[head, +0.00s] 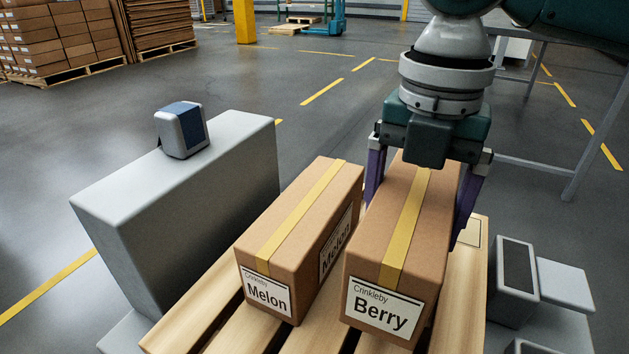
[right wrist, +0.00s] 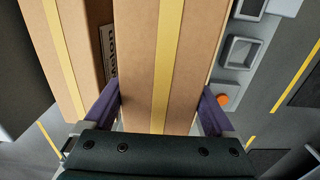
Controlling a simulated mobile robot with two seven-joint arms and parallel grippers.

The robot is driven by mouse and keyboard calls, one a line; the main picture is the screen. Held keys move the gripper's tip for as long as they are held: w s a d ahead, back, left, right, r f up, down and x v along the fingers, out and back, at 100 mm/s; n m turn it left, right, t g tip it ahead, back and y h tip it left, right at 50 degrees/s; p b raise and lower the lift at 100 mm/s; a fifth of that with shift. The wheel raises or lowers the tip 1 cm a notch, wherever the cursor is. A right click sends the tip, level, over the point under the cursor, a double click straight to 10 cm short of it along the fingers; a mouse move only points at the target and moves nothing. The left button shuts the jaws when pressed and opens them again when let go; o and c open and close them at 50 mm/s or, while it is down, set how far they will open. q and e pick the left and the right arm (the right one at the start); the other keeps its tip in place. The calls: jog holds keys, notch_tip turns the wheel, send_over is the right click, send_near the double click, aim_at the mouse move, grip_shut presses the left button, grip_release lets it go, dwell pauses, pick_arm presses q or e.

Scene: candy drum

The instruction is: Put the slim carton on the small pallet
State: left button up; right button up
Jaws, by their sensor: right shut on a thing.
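The slim carton, a tall brown box labelled "Crinkleby Berry" (head: 382,275) with yellow tape, is upright at the right of the small pallet (head: 190,326). My right gripper (head: 422,195) reaches down from above with a purple finger on each side of this carton, shut on it. In the right wrist view the Berry carton (right wrist: 180,50) is between both fingers (right wrist: 160,108). A second carton labelled "Crinkleby Melon" (head: 285,240) stands on the pallet just left of it. Whether the Berry carton's base touches the slats is hard to tell. My left gripper is not in view.
A tall grey panel (head: 190,200) with a small blue-topped device (head: 181,130) stands left of the pallet. Grey equipment (head: 515,280) sits to the right, with an orange button (right wrist: 222,99) there. A metal table frame (head: 545,175) stands behind right. Stacked boxes (head: 60,40) are far back left.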

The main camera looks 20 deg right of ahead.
aim_at(418, 188)
notch_tip(418, 188, down, 5)
jog(key=shift+r+b, duration=0.1)
jog(key=shift+b, duration=0.9)
jog(key=shift+f, duration=0.2)
jog(key=o, duration=1.6)
jog(key=shift+c, duration=0.2)
notch_tip(418, 188, up, 12)
jog(key=p, duration=0.5)
jog(key=shift+f, duration=0.2)
jog(key=shift+r+p, duration=0.3)
jog(key=shift+r, duration=0.05)
